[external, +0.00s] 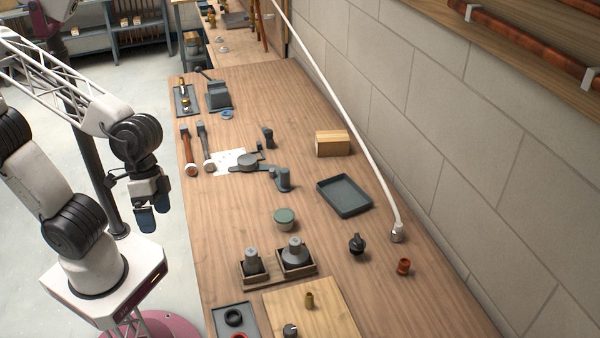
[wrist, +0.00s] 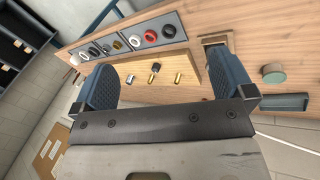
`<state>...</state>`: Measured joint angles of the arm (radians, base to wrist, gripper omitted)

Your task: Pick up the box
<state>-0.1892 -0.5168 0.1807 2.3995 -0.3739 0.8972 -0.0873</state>
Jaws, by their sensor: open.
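The box (external: 333,143) is a small tan block-shaped carton with a lighter top. It sits on the workbench toward the wall, behind the dark grey tray, in the external view. I cannot make it out in the wrist view. My gripper (external: 154,211) hangs off the left side of the bench in the external view, well apart from the box. Its two blue-grey fingers are spread with nothing between them, and this also shows in the wrist view (wrist: 153,62).
An empty dark tray (external: 344,197) lies in front of the box. A white hose (external: 340,105) arches near its right side. A green-lidded jar (external: 285,219), a grey jointed tool (external: 264,168) and fittings in wooden holders (external: 297,270) stand on the bench. Bare wood lies left of the box.

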